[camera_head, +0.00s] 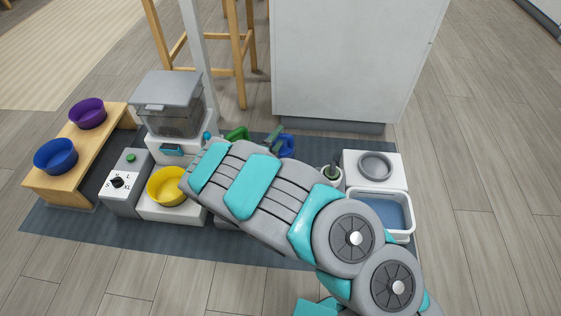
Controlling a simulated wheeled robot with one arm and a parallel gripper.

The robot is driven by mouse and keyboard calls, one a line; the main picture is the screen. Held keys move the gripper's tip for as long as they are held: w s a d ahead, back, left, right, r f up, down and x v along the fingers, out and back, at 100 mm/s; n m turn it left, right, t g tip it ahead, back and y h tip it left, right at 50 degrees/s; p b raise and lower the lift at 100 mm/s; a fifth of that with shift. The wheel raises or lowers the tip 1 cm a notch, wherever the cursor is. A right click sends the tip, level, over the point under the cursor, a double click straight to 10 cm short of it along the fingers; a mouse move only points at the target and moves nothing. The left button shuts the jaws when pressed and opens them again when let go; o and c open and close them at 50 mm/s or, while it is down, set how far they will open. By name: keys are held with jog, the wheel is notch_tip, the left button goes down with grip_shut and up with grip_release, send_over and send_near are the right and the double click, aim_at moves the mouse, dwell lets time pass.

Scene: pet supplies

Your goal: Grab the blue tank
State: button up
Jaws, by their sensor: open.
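A blue tank (287,146) stands on the dark mat behind my arm, near the white cabinet. Only its upper part shows; my arm hides the rest. A green item (275,135) is right beside it on the left, overlapping it in view. My gripper (190,143) is at the far left end of my arm, in front of the feed dispenser. Its teal fingertips are apart and nothing shows between them. It is well to the left of the blue tank and not touching it.
Another green item (237,134) stands left of the tank. The grey-lidded dispenser (168,95), yellow bowl (167,190) and dial box (125,180) are at left. A wooden bench (60,180) holds blue and purple bowls. A white water tub (408,236) is at right. A cabinet (350,60) stands behind.

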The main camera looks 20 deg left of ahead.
jog(key=shift+x, duration=0.9)
jog(key=shift+s, duration=0.1)
grip_shut()
dwell(0.7)
